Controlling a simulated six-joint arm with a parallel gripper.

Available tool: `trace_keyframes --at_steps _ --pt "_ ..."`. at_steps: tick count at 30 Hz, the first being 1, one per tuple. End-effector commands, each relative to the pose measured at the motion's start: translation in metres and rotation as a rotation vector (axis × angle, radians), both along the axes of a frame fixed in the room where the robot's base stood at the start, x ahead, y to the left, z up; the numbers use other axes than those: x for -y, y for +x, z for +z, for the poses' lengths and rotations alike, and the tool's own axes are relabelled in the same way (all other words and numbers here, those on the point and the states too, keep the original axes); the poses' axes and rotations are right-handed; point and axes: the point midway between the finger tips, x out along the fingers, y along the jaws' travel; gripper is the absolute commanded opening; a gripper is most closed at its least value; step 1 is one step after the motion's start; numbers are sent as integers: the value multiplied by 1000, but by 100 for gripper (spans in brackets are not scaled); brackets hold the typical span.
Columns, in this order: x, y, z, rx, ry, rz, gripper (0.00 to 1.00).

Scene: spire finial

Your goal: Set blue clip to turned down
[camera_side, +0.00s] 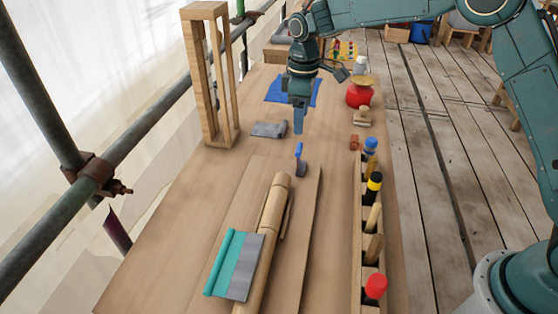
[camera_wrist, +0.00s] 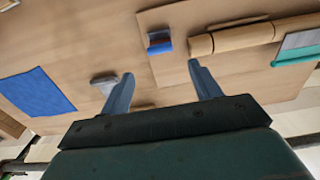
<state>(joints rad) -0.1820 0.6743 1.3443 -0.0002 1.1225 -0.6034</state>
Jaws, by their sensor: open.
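The blue clip (camera_side: 299,152) has a blue lever standing up from a dark grey base, at the far end of a thin board near a jointed wooden spire piece (camera_side: 273,208). In the wrist view the blue clip (camera_wrist: 160,47) lies beyond my fingertips, at the board's edge, near the end of the wooden spire piece (camera_wrist: 234,39). My gripper (camera_side: 298,130) points down beyond the clip in the side view, apart from it. In the wrist view my gripper (camera_wrist: 162,78) has its two fingers spread with nothing between them.
A wooden frame tower (camera_side: 210,120) stands at the left. A grey metal piece (camera_side: 269,129) and a blue cloth (camera_side: 276,90) lie behind. A tool rack (camera_side: 357,245) and a red pot (camera_side: 359,97) line the right.

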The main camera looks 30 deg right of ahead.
Motion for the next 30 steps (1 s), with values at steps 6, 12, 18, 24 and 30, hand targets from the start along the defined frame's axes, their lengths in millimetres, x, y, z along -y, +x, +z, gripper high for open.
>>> trace_keyframes --at_steps 6,12,18,24,30 --pt "0 -1 -32 -4 -1 0 63" --pt "0 -1 -63 -5 -1 0 63" --pt "0 -1 -92 -4 0 0 63" --pt "0 0 -110 -1 0 -1 63" --pt "0 0 -115 -1 0 -1 63"
